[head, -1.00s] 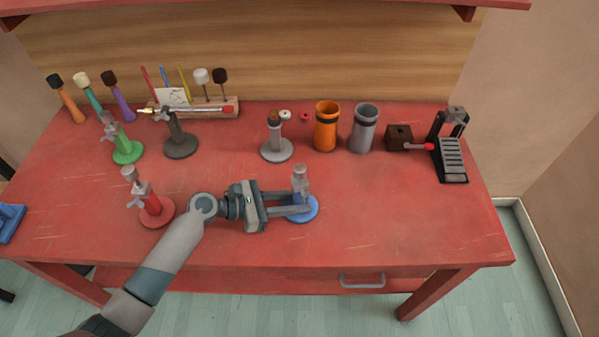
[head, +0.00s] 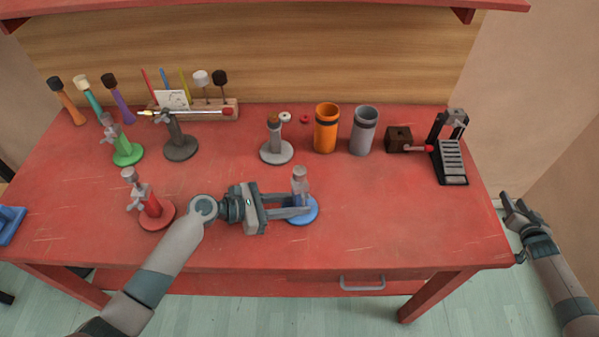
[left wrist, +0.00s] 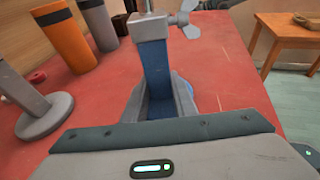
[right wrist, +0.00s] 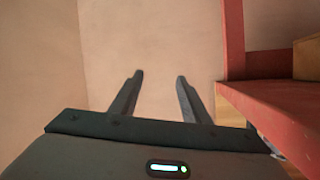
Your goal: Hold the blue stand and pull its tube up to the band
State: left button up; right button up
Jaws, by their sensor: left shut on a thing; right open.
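The blue stand (head: 306,215) stands upright near the front middle of the table, with a round blue base and a grey top (head: 299,174). My left gripper (head: 301,204) is shut on its post from the left, a little above the base. In the left wrist view the blue post (left wrist: 157,72) is between the fingers, with a grey collar (left wrist: 150,28) and wing screw (left wrist: 186,24) above. I cannot make out a band on its tube. My right gripper (head: 514,203) is open and empty beyond the table's right edge; its spread fingers (right wrist: 160,78) show in the right wrist view.
A red stand (head: 152,213) is left of the blue one. Green (head: 126,153), dark (head: 180,147) and grey (head: 277,152) stands are behind. Orange (head: 326,130) and grey (head: 364,133) cups stand at the back. The table (head: 400,220) is clear right of the blue stand.

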jog(key=w+a+r+n+t+y, duration=0.2)
jog(key=w+a+r+n, duration=0.3)
jog(key=r, duration=0.5)
jog(key=w+a+r+n+t+y, duration=0.25)
jog(key=w+a+r, duration=0.4)
jog(key=r, duration=0.45)
jog(key=w+a+r+n+t+y, duration=0.1)
jog(key=a+r+n+y, duration=0.2)
jog(key=a+r+n, duration=0.35)
jog(key=w+a+r+n+y, duration=0.2)
jog(key=a+r+n, duration=0.1)
jog(key=a+r, duration=0.65)
jog(key=s+a+f+g+y, duration=0.1)
jog(key=s+a+f, duration=0.3)
jog(key=a, duration=0.2)
jog(key=s+a+f+m+g+y, duration=0.1)
jog(key=s+a+f, duration=0.2)
jog(key=s+a, duration=0.3)
jog(key=s+a+f+g+y, duration=0.1)
jog(key=s+a+f, duration=0.25)
jog(key=a, duration=0.35)
jog(key=s+a+f+m+g+y, duration=0.1)
jog(key=s+a+f+m, duration=0.2)
jog(key=s+a, duration=1.1)
jog(key=shift+s+a+f, duration=0.4)
jog(key=shift+s+f, duration=0.3)
jog(key=shift+s, duration=0.55)
jog(key=shift+y, duration=0.25)
